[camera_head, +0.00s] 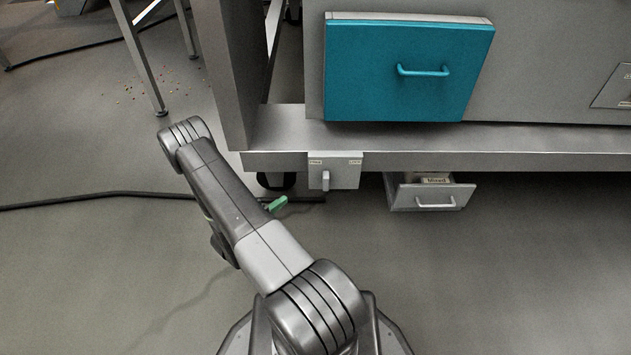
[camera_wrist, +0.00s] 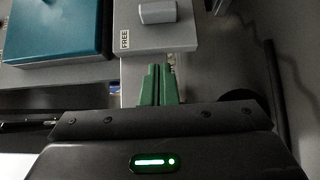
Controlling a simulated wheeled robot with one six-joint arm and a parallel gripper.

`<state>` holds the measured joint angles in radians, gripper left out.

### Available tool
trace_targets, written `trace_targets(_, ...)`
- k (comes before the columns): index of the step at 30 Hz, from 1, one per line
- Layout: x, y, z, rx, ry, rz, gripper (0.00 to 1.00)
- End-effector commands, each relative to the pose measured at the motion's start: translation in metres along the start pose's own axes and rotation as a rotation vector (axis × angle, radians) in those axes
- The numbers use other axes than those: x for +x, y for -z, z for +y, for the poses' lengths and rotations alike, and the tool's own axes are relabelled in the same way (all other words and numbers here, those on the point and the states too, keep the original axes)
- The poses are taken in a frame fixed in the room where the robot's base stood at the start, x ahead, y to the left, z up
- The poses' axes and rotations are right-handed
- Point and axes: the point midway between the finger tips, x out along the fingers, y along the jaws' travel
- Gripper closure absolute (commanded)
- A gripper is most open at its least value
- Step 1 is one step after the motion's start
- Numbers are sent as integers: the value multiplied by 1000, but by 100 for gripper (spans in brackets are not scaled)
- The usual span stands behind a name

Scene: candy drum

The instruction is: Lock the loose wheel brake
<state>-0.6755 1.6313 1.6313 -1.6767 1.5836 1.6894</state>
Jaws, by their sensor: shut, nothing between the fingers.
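A small grey brake box (camera_head: 347,171) hangs on the front of the machine's lower rail, with a label at each upper corner. Its short grey lever (camera_head: 326,180) sits on the left side, near the left label. In the wrist view the box (camera_wrist: 185,37) fills the top middle, with the lever (camera_wrist: 157,12) and a label reading FREE beside it. A dark wheel (camera_head: 275,182) shows partly under the rail. My gripper (camera_head: 277,203) is shut and empty, left of and below the box. Its green fingers (camera_wrist: 158,85) point toward the box, apart from the lever.
A teal drawer front (camera_head: 408,72) sits above the rail. A small grey drawer labelled Mixed (camera_head: 432,194) stands out below it on the right. A black cable (camera_head: 95,199) crosses the floor at left, near a metal stand leg (camera_head: 145,68). Floor in front is clear.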

Motion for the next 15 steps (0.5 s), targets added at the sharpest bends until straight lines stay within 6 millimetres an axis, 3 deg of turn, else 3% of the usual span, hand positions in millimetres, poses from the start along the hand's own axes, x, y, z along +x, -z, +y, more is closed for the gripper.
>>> trace_targets(5,11,0,-3,3,-1,2,100)
trace_targets(15,64,0,-3,3,0,-1,100)
